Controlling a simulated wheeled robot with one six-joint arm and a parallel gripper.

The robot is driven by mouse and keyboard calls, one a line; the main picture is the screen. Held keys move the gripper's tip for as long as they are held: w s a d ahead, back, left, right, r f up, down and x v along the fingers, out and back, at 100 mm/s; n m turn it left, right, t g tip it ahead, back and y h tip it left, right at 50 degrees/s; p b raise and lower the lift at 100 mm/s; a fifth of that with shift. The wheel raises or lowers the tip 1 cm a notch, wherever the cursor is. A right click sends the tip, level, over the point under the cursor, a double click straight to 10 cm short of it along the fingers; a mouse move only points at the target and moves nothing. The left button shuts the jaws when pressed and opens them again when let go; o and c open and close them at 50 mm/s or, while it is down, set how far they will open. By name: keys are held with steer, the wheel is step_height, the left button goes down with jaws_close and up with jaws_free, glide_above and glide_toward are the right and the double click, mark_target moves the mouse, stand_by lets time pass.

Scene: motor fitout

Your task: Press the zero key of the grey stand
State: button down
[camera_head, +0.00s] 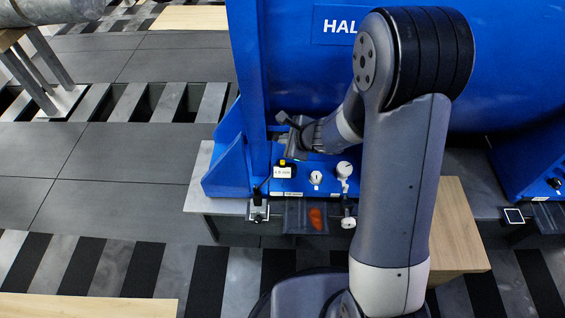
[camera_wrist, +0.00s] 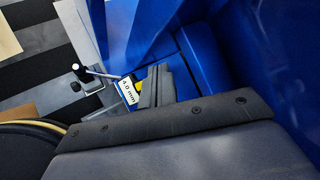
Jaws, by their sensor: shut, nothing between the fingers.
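The grey stand (camera_head: 258,212) sits at the front left of the blue housing, a small metal base with a dark upright post. In the wrist view the stand (camera_wrist: 88,82) shows a black knob and a thin rod leading to a small white display (camera_wrist: 129,91) with a black "mm" reading. The display also shows in the head view (camera_head: 283,172). A yellow spot (camera_head: 283,161) shows at its top edge, partly behind my fingers in the wrist view. My gripper (camera_head: 292,155) is shut and empty, close above the display. I cannot tell whether it touches the yellow spot.
The blue housing (camera_head: 245,60) rises close behind and beside my gripper. Two white knobs (camera_head: 316,178) (camera_head: 344,169) stand right of the display. A dark tray with an orange-red piece (camera_head: 316,218) is below them.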

steer(key=b, duration=0.4)
glide_above(285, 166)
step_height(285, 166, down, 6)
steer(key=shift+r, duration=0.25)
steer(key=shift+f+b, duration=0.85)
steer(key=shift+f, duration=0.15)
stand_by(0.8)
steer(key=shift+f+b, duration=0.3)
steer(key=shift+b, duration=0.35)
steer(key=shift+f+b, duration=0.4)
steer(key=shift+b, duration=0.15)
stand_by(0.3)
stand_by(0.4)
steer(key=shift+r+p, duration=0.6)
steer(key=shift+r, duration=0.25)
